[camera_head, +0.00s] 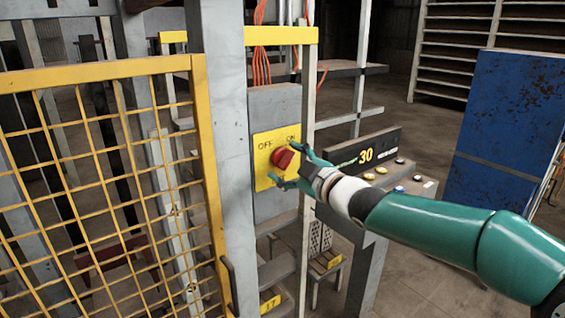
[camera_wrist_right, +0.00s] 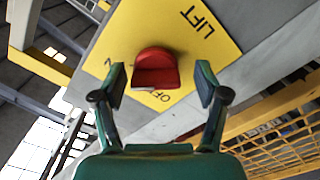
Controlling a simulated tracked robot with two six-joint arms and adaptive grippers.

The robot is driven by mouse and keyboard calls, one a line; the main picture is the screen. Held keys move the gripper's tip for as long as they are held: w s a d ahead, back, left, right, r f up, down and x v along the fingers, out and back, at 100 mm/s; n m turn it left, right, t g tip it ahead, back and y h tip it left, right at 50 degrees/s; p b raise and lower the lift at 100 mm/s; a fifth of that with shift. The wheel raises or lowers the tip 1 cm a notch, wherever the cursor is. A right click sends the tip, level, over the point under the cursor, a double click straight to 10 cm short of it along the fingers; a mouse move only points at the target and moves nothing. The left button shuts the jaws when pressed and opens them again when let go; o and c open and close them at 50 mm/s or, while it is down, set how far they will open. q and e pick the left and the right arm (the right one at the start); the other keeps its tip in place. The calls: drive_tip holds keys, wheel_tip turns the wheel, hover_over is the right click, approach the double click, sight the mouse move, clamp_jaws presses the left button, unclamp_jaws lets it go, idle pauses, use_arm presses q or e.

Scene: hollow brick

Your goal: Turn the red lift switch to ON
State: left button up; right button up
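The red lift switch (camera_head: 283,157) sits on a yellow plate (camera_head: 263,179) marked OFF on the left and ON on the right, fixed to a grey box. In the wrist view the red switch (camera_wrist_right: 155,68) shows between my fingers, with LIFT printed on the plate (camera_wrist_right: 185,60). My right gripper (camera_head: 284,163) is open, one finger above and one below the switch in the head view. In the wrist view the right gripper (camera_wrist_right: 160,84) shows a gap on both sides of the knob. I cannot tell which label the knob points to. My left gripper is not in view.
A yellow mesh gate (camera_head: 110,170) and a grey post (camera_head: 222,130) stand left of the plate. A console with buttons and a sign reading 30 (camera_head: 365,156) stands behind my right arm. A blue cabinet (camera_head: 510,120) is at the right.

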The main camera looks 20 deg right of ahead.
drive_tip(key=shift+a+r, duration=0.15)
drive_tip(key=shift+r, duration=0.05)
drive_tip(key=shift+s+d, duration=0.25)
drive_tip(key=shift+s, duration=0.15)
drive_tip(key=v, duration=1.1)
drive_tip(key=shift+f, duration=0.2)
